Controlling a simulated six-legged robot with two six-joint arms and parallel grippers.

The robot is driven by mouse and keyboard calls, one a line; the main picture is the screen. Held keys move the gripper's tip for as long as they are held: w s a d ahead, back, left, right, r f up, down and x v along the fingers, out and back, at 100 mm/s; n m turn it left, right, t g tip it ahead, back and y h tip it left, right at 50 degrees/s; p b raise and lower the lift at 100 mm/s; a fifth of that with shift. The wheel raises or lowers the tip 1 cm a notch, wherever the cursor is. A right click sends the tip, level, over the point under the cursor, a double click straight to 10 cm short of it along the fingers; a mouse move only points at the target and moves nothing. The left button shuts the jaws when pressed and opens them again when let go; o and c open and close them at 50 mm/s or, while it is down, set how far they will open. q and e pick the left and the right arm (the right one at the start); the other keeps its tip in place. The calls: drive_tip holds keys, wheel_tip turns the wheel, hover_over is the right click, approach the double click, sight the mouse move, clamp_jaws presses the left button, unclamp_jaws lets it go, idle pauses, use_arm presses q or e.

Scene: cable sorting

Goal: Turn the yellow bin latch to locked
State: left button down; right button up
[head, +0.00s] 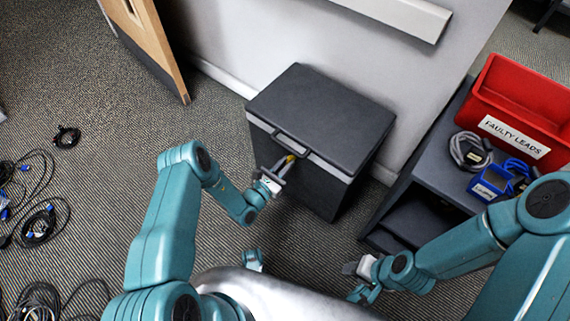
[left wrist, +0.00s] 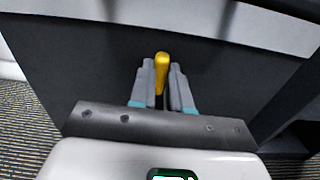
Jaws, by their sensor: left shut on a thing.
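The dark grey lidded bin (head: 322,108) stands against the wall, its lid closed and a handle at the front edge of the lid. The yellow latch (head: 291,158) is on the bin's front, below the handle. In the left wrist view the latch (left wrist: 161,72) points upright between the two fingers. My left gripper (head: 279,170) is shut on the latch; its fingers also show in the left wrist view (left wrist: 162,88). The latch's lower part is hidden by the fingers. My right gripper (head: 352,269) is low at the front, small in view, its jaws unclear.
A grey shelf unit (head: 415,178) stands right of the bin, carrying a red "FAULTY LEADS" bin (head: 522,105), a grey cable coil (head: 470,152) and a blue item (head: 491,184). Black cables (head: 42,222) lie on the left floor. A wooden door (head: 148,38) stands at the back left.

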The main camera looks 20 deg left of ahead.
use_arm(q)
drive_tip(key=m+p, duration=0.1)
drive_tip(key=m, duration=0.2)
drive_tip(key=shift+d, duration=0.1)
drive_tip(key=shift+f+m+p, duration=0.15)
drive_tip(key=shift+m+p, duration=1.05)
drive_tip(key=shift+m, duration=2.35)
drive_tip(key=shift+f+m+p, duration=0.15)
drive_tip(key=shift+m+p, duration=1)
drive_tip(key=shift+m, duration=2.7)
drive_tip(key=c, duration=1.1)
unclamp_jaws()
drive_tip(key=shift+d, duration=0.1)
drive_tip(key=shift+s, duration=0.1)
drive_tip(key=shift+p+v, duration=1.75)
drive_tip(key=shift+v, duration=6.4)
